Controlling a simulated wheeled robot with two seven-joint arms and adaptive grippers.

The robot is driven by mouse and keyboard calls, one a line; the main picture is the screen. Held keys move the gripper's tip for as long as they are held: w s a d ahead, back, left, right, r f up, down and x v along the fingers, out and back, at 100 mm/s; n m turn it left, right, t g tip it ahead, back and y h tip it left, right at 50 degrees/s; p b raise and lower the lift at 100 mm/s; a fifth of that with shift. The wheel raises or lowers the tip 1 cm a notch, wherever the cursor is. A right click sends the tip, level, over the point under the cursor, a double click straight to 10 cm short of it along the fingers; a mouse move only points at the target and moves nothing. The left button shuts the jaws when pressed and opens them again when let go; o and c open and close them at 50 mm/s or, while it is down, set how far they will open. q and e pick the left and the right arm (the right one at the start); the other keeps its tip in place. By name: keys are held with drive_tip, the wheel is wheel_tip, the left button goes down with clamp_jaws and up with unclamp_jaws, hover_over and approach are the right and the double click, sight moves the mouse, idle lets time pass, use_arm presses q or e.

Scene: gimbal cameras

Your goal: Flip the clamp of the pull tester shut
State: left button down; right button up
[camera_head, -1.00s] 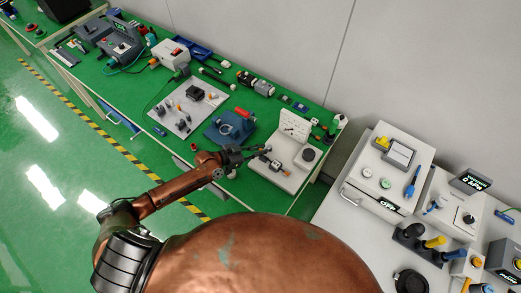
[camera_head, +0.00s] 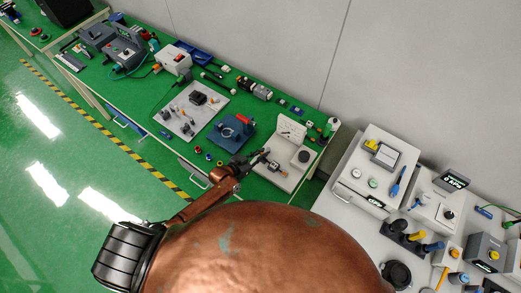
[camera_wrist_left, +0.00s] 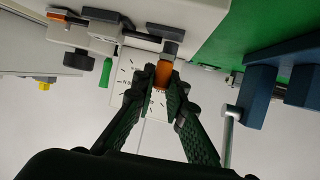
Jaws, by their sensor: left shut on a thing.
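The pull tester is a pale base (camera_head: 288,181) with an upright white panel (camera_head: 292,128) and a dark round part, at the right end of the green bench. My left gripper (camera_head: 262,157) reaches its left side from the lower left. In the left wrist view, my left gripper (camera_wrist_left: 163,80) is shut on a small orange piece (camera_wrist_left: 162,73), seemingly the clamp's handle. This piece sits by a grey metal part (camera_wrist_left: 168,48) in front of the marked white panel (camera_wrist_left: 124,75). The fingers partly hide the clamp, so its angle is unclear. My right gripper is not in view.
A blue fixture (camera_head: 232,132) with a red part stands left of the tester; its blue blocks (camera_wrist_left: 258,92) show right of my fingers in the wrist view. A board with several small parts (camera_head: 181,124) lies farther left. A second table (camera_head: 340,228) stands at right.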

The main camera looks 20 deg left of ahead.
use_arm(q)
drive_tip(key=shift+d+r, duration=0.15)
drive_tip(key=shift+d, duration=0.05)
drive_tip(key=c, duration=2)
unclamp_jaws()
drive_tip(key=shift+o, duration=0.3)
drive_tip(key=shift+s+a, duration=0.15)
drive_tip(key=shift+s, duration=0.05)
drive_tip(key=v, duration=1.1)
drive_tip(key=shift+s, duration=0.35)
drive_tip(key=shift+a, duration=0.1)
